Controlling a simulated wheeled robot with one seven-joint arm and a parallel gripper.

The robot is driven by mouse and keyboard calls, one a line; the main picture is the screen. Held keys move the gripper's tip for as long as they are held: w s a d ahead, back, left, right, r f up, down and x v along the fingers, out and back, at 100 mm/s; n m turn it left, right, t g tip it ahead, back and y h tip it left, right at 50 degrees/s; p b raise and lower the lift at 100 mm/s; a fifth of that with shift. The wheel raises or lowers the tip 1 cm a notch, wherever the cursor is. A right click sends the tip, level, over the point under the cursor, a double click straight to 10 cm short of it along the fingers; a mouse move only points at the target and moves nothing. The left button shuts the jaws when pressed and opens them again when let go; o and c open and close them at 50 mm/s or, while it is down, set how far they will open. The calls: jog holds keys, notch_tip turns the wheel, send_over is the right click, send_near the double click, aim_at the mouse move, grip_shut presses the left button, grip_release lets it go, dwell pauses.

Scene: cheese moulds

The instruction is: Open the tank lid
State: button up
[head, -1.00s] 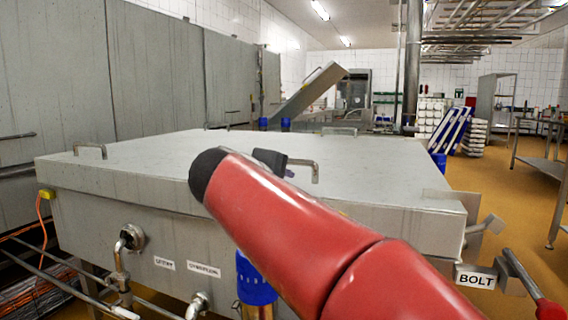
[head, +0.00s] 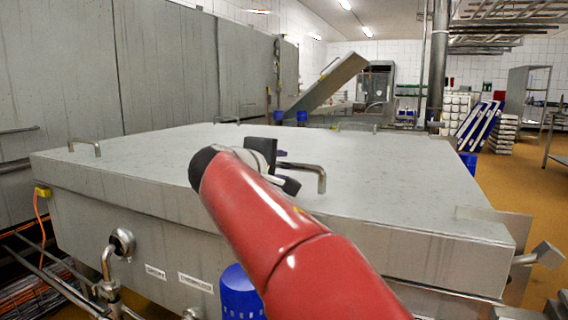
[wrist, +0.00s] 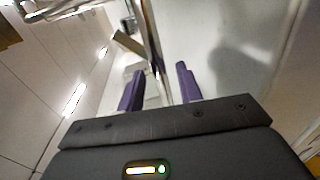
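The tank lid (head: 400,192) is a wide grey metal slab lying flat and closed on the tank (head: 215,245) in the head view. A bent metal handle (head: 321,178) stands near its front edge. My gripper (head: 287,164) is low over the lid at the left side of this handle, partly hidden by my red arm. In the wrist view, its two purple fingers (wrist: 158,87) are spread apart. A thin metal bar or edge (wrist: 153,50) shows in the gap between them; I cannot tell whether it is the handle. The pale lid surface (wrist: 220,50) fills the right.
More handles (head: 85,147) stand on the lid. Grey wall panels (head: 60,75) rise behind it at left. A tilted metal panel (head: 325,85) stands further back. A blue cylinder (head: 240,292) is below the tank's front. Open brown floor (head: 530,190) lies at right.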

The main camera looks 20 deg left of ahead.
jog(key=shift+x, duration=1.4)
grip_shut()
